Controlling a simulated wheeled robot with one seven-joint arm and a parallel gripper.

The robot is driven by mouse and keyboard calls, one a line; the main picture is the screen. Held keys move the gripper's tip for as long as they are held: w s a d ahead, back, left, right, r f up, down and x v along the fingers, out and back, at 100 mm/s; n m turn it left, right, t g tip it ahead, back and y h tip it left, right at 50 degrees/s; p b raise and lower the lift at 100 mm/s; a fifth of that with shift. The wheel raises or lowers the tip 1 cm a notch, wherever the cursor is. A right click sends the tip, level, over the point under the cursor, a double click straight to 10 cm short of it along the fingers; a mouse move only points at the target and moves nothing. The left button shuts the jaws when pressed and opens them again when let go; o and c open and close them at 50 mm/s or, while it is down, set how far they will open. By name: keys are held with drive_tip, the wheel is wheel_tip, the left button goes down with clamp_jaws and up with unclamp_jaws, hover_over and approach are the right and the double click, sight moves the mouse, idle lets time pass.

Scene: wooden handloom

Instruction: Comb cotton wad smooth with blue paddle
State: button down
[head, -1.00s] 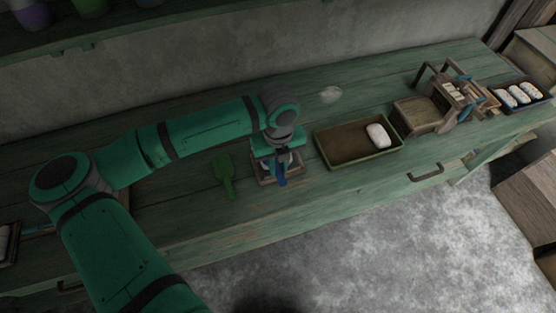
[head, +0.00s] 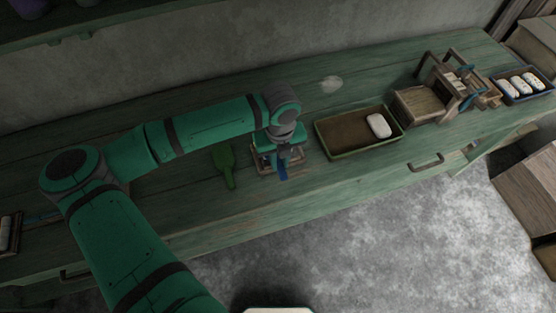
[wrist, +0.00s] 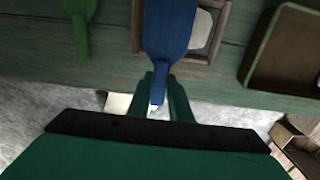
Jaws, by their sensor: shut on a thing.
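The blue paddle (wrist: 168,30) is in my gripper (wrist: 160,98), which is shut on its handle. In the head view my gripper (head: 284,157) points down over a small wooden frame, and the blue paddle (head: 283,173) shows below it. In the wrist view the paddle lies across the wooden frame (wrist: 219,40) and covers part of it. A white cotton wad (wrist: 202,27) shows inside the frame, to the right of the paddle. Whether the paddle touches the wad cannot be told.
A green paddle (head: 226,165) lies left of the frame. A tray (head: 330,147) with a white roll (head: 378,125) stands to the right. Farther right are a small wooden loom (head: 425,103) and a dark tray (head: 538,95) of white rolls.

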drive_tip(key=shift+a+f, duration=0.2)
drive_tip(key=shift+f, duration=0.05)
idle(0.3)
drive_tip(key=shift+d, duration=0.1)
drive_tip(key=shift+w+d, duration=0.25)
drive_tip(key=shift+d, duration=0.5)
drive_tip(key=shift+w+d, duration=0.3)
drive_tip(key=shift+d, duration=0.5)
drive_tip(key=shift+w+d, duration=0.25)
drive_tip(key=shift+d, duration=0.5)
drive_tip(key=shift+s+a+r, duration=0.1)
drive_tip(key=shift+s+a, duration=0.15)
drive_tip(key=shift+a, duration=0.55)
drive_tip(key=shift+s+a+f, duration=0.1)
drive_tip(key=shift+s+a, duration=0.2)
drive_tip(key=shift+a, duration=0.5)
drive_tip(key=shift+s+a+r, duration=0.1)
drive_tip(key=shift+s+a, duration=0.15)
drive_tip(key=shift+a, duration=0.55)
